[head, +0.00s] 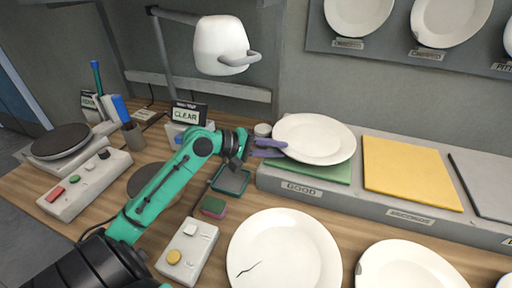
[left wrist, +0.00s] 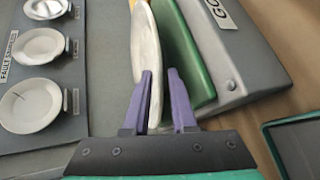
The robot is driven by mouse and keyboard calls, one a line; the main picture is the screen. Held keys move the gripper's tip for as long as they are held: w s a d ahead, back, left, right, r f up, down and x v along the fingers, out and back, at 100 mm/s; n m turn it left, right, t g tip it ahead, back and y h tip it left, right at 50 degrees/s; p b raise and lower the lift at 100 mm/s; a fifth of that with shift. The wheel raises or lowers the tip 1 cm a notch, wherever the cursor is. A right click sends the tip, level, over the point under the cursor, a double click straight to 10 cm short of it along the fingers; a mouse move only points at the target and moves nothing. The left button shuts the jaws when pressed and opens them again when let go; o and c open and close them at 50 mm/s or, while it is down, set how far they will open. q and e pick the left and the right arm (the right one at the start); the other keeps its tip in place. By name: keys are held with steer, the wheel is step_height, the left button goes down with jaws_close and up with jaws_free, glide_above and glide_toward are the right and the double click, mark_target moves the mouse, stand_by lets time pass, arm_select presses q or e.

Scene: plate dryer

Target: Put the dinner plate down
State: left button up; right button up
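A white dinner plate (head: 314,138) lies flat over the green mat (head: 318,171) on the grey ledge, above the label reading GOOD. My left gripper (head: 276,148) is at its left rim. In the left wrist view, the plate (left wrist: 146,45) shows nearly edge-on beside the green mat (left wrist: 190,60), and its rim runs between the purple fingers of the left gripper (left wrist: 162,95). A gap shows between the rim and the right finger, so the fingers look open around it. The exact contact between plate and mat is hidden. My right gripper is not in view.
A yellow mat (head: 411,176) and a grey mat lie bare to the right on the ledge. A cracked plate (head: 284,250) and a chipped plate (head: 408,268) lie in front. A lamp (head: 222,45) stands behind; a button box (head: 187,250) and a dark green tray (head: 231,180) are nearby.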

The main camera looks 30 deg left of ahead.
arm_select(q)
steer(key=v, duration=0.9)
steer(key=shift+b, duration=0.45)
steer(key=shift+r, duration=0.1)
steer(key=shift+s, duration=0.1)
